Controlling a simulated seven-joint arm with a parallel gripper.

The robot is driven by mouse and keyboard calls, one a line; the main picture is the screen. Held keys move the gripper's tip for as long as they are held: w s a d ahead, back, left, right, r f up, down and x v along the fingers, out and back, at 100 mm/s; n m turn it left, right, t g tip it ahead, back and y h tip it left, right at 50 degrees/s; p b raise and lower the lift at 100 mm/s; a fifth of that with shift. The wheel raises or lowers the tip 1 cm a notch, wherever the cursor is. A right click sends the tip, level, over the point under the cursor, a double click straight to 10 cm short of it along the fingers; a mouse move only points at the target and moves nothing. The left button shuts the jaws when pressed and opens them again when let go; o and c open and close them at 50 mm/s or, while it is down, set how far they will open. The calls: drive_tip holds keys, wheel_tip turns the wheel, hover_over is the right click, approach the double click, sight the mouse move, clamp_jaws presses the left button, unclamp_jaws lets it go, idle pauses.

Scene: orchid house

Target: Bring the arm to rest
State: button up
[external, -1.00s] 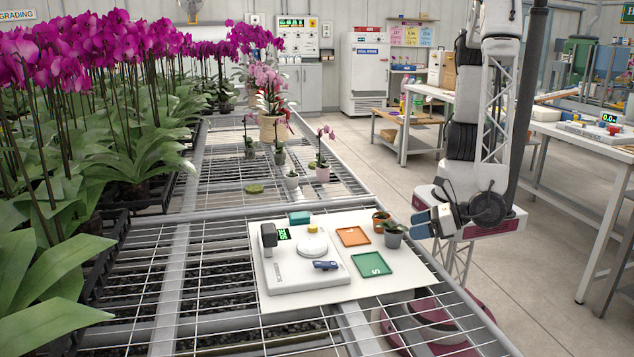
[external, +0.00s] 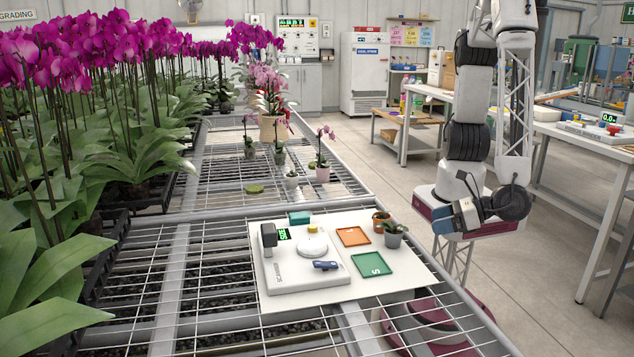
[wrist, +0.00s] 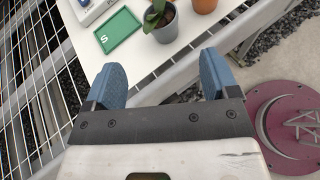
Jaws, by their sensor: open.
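My gripper (external: 441,219) is to the right of the white board, above and beyond the bench's right edge. In the wrist view its two blue fingers (wrist: 160,80) are spread apart with nothing between them. The grey pot with a small plant (external: 393,237) stands on the board nearest to my gripper; it also shows in the wrist view (wrist: 164,29), ahead of the fingers and apart from them. My arm hangs down from the upper right of the external view.
The white board (external: 375,292) carries a white device (external: 308,280), an orange tray (external: 353,237), a green tray (external: 371,266) and a terracotta pot (external: 381,224). Several potted orchids stand farther back on the mesh bench (external: 200,260). Open floor (external: 560,250) lies to the right.

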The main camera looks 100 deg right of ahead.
idle(0.4)
drive_tip(key=w+d+r+m+g+h, duration=0.1)
drive_tip(key=w+d+r+m+g, duration=0.45)
drive_tip(key=d, duration=0.55)
drive_tip(key=w+d+r+m+g+h, duration=0.1)
drive_tip(key=w+d+r+m+g, duration=0.15)
drive_tip(key=d+r+m, duration=0.55)
drive_tip(key=s+d+r+m+y, duration=0.2)
drive_tip(key=s+d+r+m, duration=0.2)
drive_tip(key=d, duration=0.3)
drive_tip(key=s+d+r+m+g+y, duration=0.1)
drive_tip(key=s+d+r+m+y, duration=0.2)
drive_tip(key=s+d+r+m, duration=0.2)
drive_tip(key=s+d+r+m+y, duration=0.3)
drive_tip(key=s+d+r+m, duration=0.1)
drive_tip(key=d+r+m, duration=0.3)
drive_tip(key=d, duration=0.2)
drive_tip(key=shift+s+d+g, duration=0.3)
drive_tip(key=shift+s+d, duration=0.05)
drive_tip(key=shift+d, duration=0.05)
